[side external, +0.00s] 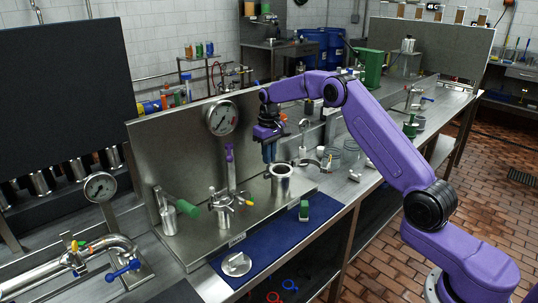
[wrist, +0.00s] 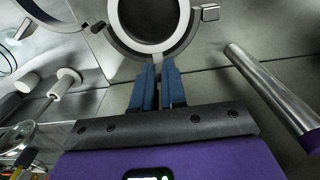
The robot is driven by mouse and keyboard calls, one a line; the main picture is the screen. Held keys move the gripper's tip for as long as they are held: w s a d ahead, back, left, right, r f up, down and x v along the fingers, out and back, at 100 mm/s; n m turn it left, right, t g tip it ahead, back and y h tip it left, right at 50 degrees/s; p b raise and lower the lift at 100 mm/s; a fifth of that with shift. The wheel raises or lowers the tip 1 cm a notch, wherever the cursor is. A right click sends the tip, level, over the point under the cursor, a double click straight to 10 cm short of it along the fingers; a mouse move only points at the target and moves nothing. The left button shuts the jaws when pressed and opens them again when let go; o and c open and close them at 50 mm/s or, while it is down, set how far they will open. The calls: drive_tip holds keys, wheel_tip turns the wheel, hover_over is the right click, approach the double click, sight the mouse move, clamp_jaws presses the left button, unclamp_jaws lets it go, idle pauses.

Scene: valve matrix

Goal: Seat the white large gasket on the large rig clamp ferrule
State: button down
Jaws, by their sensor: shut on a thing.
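The large rig ferrule is the upright steel cylinder (side external: 281,184) on the bench in the side view. My gripper (side external: 269,160) points down at its upper left edge. In the wrist view, my gripper's blue fingers (wrist: 158,72) are close together at the near edge of a pale ring, which appears to be the white large gasket (wrist: 151,47). The ring surrounds a dark round opening. An open metal clamp half curves around the ring. Whether the gasket touches the ferrule is unclear; it is not distinct in the side view.
An open clamp (side external: 308,164) lies right of the ferrule. A three-armed fitting (side external: 221,203) and a green-handled valve (side external: 180,208) stand to its left. A gauge (side external: 221,118) is on the back panel.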

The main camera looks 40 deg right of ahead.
drive_tip(key=c, duration=1.1)
unclamp_jaws()
drive_tip(key=shift+r, duration=0.1)
